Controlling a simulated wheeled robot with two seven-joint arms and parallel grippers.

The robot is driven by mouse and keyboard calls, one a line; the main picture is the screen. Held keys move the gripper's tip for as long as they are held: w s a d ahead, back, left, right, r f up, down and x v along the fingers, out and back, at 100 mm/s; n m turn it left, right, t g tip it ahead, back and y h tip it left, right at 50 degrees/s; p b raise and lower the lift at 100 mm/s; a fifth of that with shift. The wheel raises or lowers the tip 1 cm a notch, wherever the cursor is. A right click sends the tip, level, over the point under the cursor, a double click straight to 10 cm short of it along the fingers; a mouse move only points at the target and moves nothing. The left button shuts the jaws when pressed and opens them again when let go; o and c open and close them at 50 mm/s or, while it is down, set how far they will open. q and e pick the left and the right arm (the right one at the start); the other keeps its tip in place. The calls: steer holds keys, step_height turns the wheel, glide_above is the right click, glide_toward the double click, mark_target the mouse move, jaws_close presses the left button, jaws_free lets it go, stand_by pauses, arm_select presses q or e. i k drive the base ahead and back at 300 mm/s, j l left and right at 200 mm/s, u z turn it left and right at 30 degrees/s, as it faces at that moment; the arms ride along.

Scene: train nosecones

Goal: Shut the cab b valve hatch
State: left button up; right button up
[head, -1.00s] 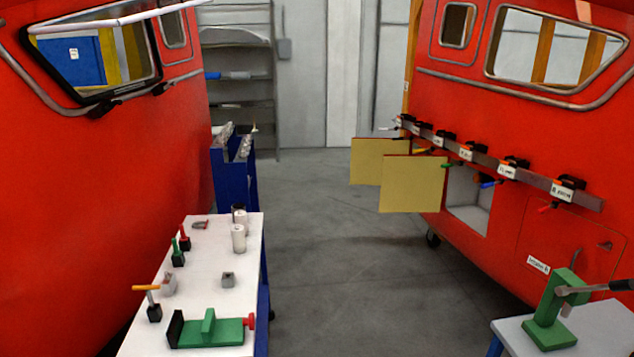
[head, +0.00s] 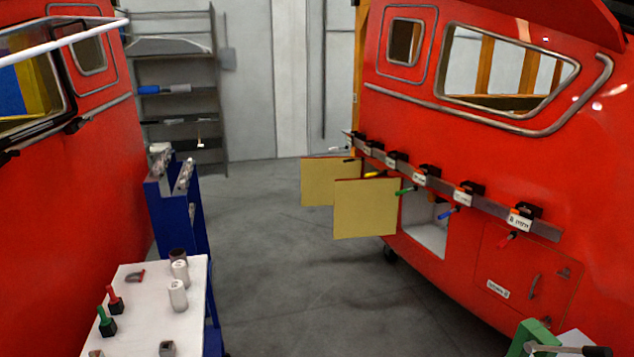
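On the red nosecone (head: 480,150) at right, two hatch doors stand swung out with their yellowish inner faces showing. The nearer open door (head: 366,209) is beside a pale open compartment (head: 425,226). The farther open door (head: 322,182) is partly hidden behind it, and its opening is not visible. A red hatch (head: 520,275) farther right sits flush in the nosecone, with a handle (head: 533,286) and a small label (head: 498,289). I cannot read which hatch is the cab b valve hatch. Neither of my grippers is in view.
A grey rail (head: 460,200) with labelled clamps runs above the hatches. A white table (head: 150,310) with small tools stands at lower left, near a blue rack (head: 170,205). A green tool (head: 530,336) is at lower right. The grey floor (head: 290,290) between is clear.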

mark_target(363, 207)
steer(key=i+j+z, duration=0.1)
steer(key=i+z, duration=0.35)
steer(key=i, duration=0.4)
steer(key=i+j+z, duration=0.45)
steer(key=i, duration=0.4)
steer(key=i+j+z, duration=0.5)
steer(key=i+j, duration=0.15)
steer(key=i+j+z, duration=0.45)
steer(key=i+j, duration=0.2)
steer(key=j, duration=0.35)
steer(key=i+j+z, duration=0.2)
steer(key=j+z, duration=0.25)
steer(key=j, duration=0.75)
steer(key=j+z, duration=0.45)
steer(key=j, duration=0.75)
steer(key=j+z, duration=0.15)
steer(key=j, duration=0.25)
steer(key=k+j+z, duration=0.15)
steer(key=j, duration=0.25)
steer(key=k+j+z, duration=0.15)
steer(key=j, duration=0.25)
steer(key=k+j+z, duration=0.15)
steer(key=j, duration=0.2)
steer(key=k+j+z, duration=0.15)
steer(key=j, duration=0.25)
